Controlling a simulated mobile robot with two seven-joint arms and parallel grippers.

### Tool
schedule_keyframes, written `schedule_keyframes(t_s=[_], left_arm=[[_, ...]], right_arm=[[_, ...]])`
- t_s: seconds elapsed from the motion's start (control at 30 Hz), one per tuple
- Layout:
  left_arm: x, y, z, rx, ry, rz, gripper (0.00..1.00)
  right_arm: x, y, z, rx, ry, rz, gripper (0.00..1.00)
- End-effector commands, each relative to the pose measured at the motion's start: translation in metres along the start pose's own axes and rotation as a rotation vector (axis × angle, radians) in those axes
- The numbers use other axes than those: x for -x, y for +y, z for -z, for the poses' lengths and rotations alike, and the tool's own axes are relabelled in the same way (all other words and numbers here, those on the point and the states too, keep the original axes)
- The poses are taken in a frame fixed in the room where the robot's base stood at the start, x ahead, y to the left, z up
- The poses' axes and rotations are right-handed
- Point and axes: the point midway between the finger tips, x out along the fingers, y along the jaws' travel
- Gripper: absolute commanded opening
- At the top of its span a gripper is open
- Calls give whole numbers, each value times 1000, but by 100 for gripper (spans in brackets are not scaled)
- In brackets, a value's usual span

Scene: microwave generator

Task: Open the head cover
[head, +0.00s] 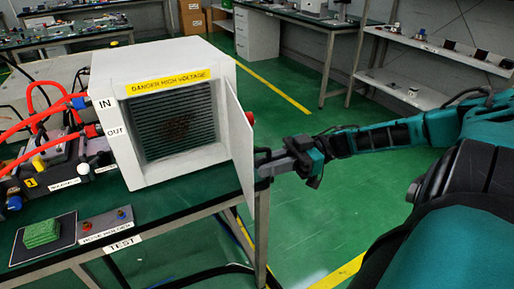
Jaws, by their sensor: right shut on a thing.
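The white generator box (165,55) stands on the bench with a yellow "DANGER HIGH VOLTAGE" label on its front. Its head cover (239,140), a thin white panel, stands swung out at the right side of the front opening. The dark ribbed inside (180,118) is exposed. My right gripper (266,164) reaches in from the right and is shut at the outer face of the cover. What exactly lies between its fingers is hard to see. A red knob (250,117) shows behind the cover's edge. My left gripper is not in view.
Red hoses (38,108) and connectors crowd the box's left side. A hose holder (105,226) and a green block on a black pad (42,233) lie at the bench front. Green floor (310,220) is open right of the bench; shelves stand behind.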

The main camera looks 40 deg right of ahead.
Motion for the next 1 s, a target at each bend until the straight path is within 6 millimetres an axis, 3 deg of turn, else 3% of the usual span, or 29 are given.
schedule_keyframes(t_s=[0.37,0.9,0.93,1.0], left_arm=[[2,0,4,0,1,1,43],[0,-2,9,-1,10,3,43],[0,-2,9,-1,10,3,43],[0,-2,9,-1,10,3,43]], right_arm=[[32,6,0,-1,-1,-4,0],[36,8,0,0,-1,-4,0],[36,8,0,0,-1,-4,20],[36,8,0,1,-1,-4,27]])
